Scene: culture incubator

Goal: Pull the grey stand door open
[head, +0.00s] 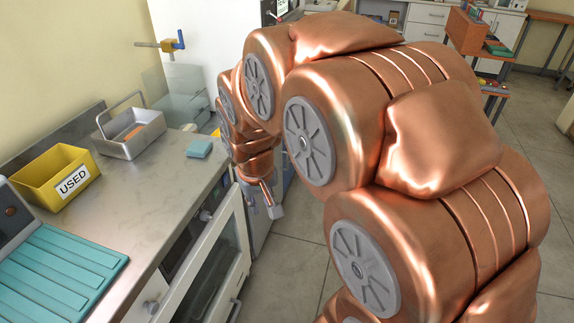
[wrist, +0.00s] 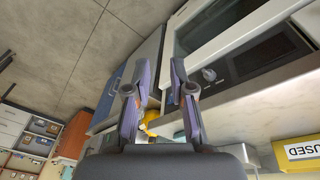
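My gripper (head: 263,207) points down beside the bench's right end in the head view. In the wrist view its two fingers (wrist: 154,89) are apart, with nothing between the tips. A grey upright panel (head: 259,232), which looks like the grey stand, shows just behind and below the fingers in the head view. In the wrist view a grey face with a blue strip (wrist: 113,93) lies beyond the fingers. I cannot make out its handle or whether the door is shut. My arm hides much of that area in the head view.
A white-framed glass door (head: 228,247) and a knob (head: 206,215) are on the bench front, close left of my gripper. The bench (head: 150,185) carries a yellow USED bin (head: 45,187), a metal basket (head: 140,140) and a teal block (head: 199,148). Floor (head: 300,255) is clear on the right.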

